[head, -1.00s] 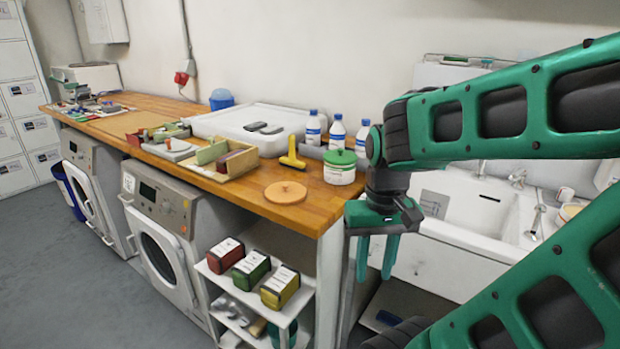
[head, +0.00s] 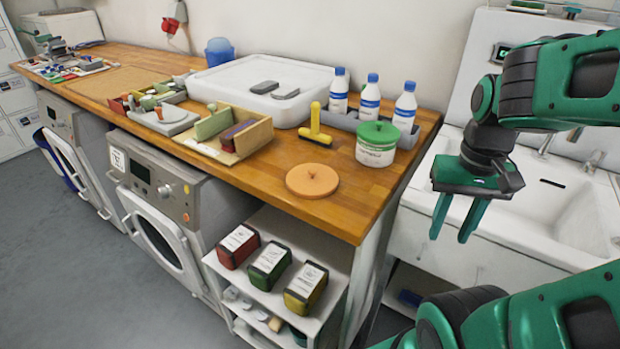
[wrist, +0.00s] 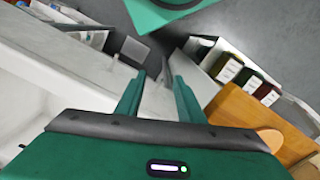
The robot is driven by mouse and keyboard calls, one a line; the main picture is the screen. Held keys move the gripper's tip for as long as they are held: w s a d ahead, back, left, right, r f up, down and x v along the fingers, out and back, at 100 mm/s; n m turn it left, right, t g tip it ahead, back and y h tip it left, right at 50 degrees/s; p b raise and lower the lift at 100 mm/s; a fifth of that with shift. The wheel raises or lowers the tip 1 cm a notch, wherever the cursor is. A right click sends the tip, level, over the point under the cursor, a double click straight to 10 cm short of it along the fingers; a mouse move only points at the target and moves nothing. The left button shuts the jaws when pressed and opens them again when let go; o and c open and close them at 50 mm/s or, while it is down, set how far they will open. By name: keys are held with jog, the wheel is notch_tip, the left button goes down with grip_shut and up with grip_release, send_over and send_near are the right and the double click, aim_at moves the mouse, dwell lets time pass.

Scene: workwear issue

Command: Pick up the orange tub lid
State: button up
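The orange tub lid (head: 312,180) lies flat on the wooden counter (head: 345,205) near its front right edge, with a small knob on top. Part of it also shows at the right in the wrist view (wrist: 271,140), partly hidden behind my gripper's body. My gripper (head: 453,228) hangs to the right of the counter, in front of the sink, fingers pointing down. Its two green fingers are apart with nothing between them, as the wrist view (wrist: 160,88) also shows. The lid is well to the left of the gripper.
A white tub with a green lid (head: 377,143) stands behind the orange lid. A yellow scraper-like tool (head: 316,127), a wooden box (head: 245,135) and white bottles (head: 369,97) are nearby. A shelf with three labelled containers (head: 270,263) stands below. The counter around the lid is clear.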

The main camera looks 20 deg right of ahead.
jog(key=m+t+y, duration=0.2)
jog(key=m+y, duration=0.2)
jog(key=m, duration=1.4)
send_near(313, 170)
jog(key=a+f, duration=0.1)
jog(key=f, duration=0.1)
jog(key=shift+w+a+f+t, duration=0.1)
jog(key=shift+a+f+t, duration=0.2)
jog(key=shift+a+f, duration=0.1)
jog(key=shift+d+x, duration=0.15)
jog(key=shift+x, duration=1.2)
jog(key=shift+d+x, duration=0.15)
jog(key=shift+x, duration=1.2)
jog(key=shift+f, duration=0.1)
grip_shut()
